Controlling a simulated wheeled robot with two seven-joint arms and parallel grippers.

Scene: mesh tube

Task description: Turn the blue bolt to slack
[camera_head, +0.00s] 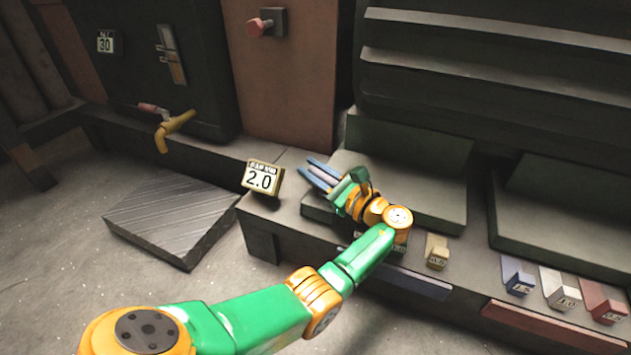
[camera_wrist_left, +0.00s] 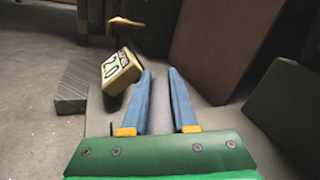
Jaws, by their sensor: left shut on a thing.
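My left gripper (camera_head: 318,173) reaches over the dark ledge at the middle of the head view. Its two long blue fingers also show in the left wrist view (camera_wrist_left: 160,80). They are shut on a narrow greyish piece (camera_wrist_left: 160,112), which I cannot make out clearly. A small blue labelled block (camera_head: 517,276) sits at the ledge's front right, well apart from the gripper. I cannot tell whether either of these is the blue bolt. My right gripper is not in view.
A yellow block marked 2.0 (camera_head: 262,178) stands left of the gripper. Yellow (camera_head: 437,251), white (camera_head: 557,289) and red (camera_head: 603,302) labelled blocks line the ledge's front. A yellow tap (camera_head: 172,130) is at the back left. A grey slab (camera_head: 170,215) lies on the floor.

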